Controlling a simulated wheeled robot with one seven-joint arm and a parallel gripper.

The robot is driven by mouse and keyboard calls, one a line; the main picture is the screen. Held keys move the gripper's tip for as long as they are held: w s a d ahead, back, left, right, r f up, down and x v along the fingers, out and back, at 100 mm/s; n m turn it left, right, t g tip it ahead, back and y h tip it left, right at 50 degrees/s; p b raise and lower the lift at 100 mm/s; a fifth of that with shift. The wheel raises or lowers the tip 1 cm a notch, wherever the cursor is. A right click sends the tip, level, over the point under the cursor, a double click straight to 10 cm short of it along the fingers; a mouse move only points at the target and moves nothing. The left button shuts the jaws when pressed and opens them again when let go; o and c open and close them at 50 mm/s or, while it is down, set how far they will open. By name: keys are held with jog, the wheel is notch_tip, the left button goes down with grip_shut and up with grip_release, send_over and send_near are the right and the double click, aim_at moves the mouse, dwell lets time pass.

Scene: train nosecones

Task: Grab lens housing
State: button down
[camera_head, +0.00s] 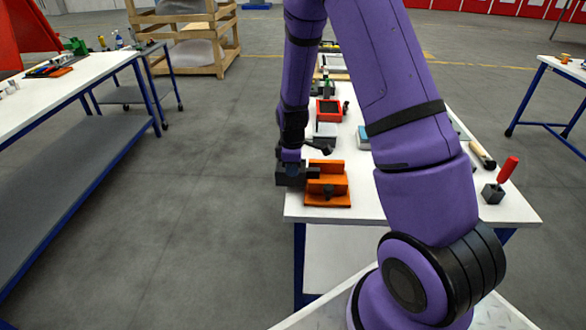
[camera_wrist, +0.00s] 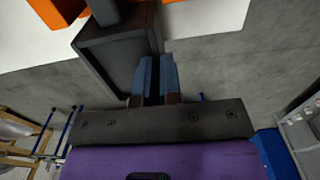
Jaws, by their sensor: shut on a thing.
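My gripper (camera_wrist: 157,80) shows in the wrist view with its two blue-grey fingers close together. It is shut on the near right edge of a dark grey, box-shaped part, which looks like the lens housing (camera_wrist: 112,68). How much of the housing sits between the fingers is hidden. In the head view my gripper (camera_head: 291,174) is at the left edge of the white table, beside an orange stepped block (camera_head: 328,190). The housing cannot be told apart from the dark gripper there. In the wrist view, orange surfaces lie just past the housing.
The white table (camera_head: 305,209) holds a red-framed box (camera_head: 329,111) farther back and a red-handled tool in a dark block (camera_head: 499,186) at the right. My arm hides its middle. Open grey floor lies left of it, before another workbench (camera_head: 55,88).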

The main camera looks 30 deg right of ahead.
jog(key=c, duration=1.2)
grip_release()
notch_tip(320, 180, up, 11)
jog(key=shift+f, duration=0.1)
